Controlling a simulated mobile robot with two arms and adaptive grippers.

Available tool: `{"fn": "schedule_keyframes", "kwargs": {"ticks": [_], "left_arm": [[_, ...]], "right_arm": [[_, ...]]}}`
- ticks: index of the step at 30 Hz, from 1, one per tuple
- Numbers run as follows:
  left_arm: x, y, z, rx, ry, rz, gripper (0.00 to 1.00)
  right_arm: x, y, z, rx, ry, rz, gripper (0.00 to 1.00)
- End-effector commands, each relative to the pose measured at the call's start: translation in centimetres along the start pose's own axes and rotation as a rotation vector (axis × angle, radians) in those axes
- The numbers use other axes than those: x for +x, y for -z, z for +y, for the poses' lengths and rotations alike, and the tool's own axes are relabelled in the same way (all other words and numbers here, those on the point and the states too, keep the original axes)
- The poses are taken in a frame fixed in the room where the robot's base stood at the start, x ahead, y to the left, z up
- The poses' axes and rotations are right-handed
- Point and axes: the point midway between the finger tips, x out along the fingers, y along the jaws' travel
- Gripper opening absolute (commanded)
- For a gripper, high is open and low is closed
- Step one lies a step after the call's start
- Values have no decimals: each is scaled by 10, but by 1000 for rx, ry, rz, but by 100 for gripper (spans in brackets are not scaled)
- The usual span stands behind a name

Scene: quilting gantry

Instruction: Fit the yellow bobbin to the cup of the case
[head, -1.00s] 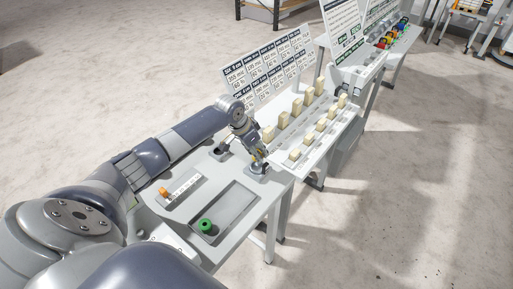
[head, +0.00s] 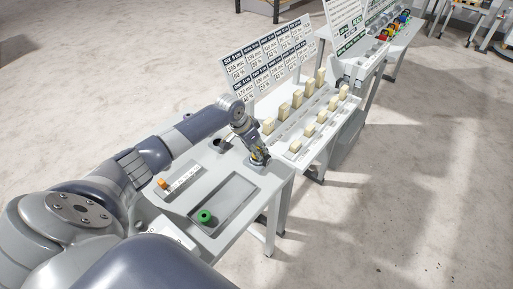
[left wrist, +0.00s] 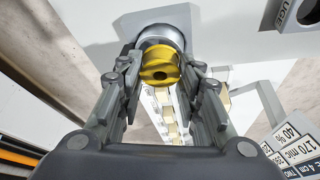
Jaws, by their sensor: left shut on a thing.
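The yellow bobbin (left wrist: 158,68) sits between the fingertips of my left gripper (left wrist: 160,80) in the left wrist view. The gripper is shut on it. The round metal cup of the case (left wrist: 161,36) is directly beyond the bobbin, and the bobbin overlaps its near rim in the picture. I cannot tell whether the bobbin is seated in the cup or only in front of it. In the head view my left gripper (head: 260,157) is at the far right corner of the grey table, and it hides most of the cup. My right gripper is not in view.
A green bobbin (head: 205,216) is in the recessed tray (head: 236,196). An orange piece (head: 162,184) sits at the end of a labelled strip. Another dark round fitting (head: 221,144) is left of my gripper. A rack of several cream blocks (head: 297,146) stands close on the right.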

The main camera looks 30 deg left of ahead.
Motion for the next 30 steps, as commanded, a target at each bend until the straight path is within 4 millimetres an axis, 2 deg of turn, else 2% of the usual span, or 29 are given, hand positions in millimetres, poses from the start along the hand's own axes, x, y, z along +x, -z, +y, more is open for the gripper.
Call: {"fn": "schedule_keyframes", "kwargs": {"ticks": [18,30], "left_arm": [[-1,2,2,70,88,-47,22],[1,2,2,85,108,-56,22]], "right_arm": [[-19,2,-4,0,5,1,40],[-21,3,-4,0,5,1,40]]}}
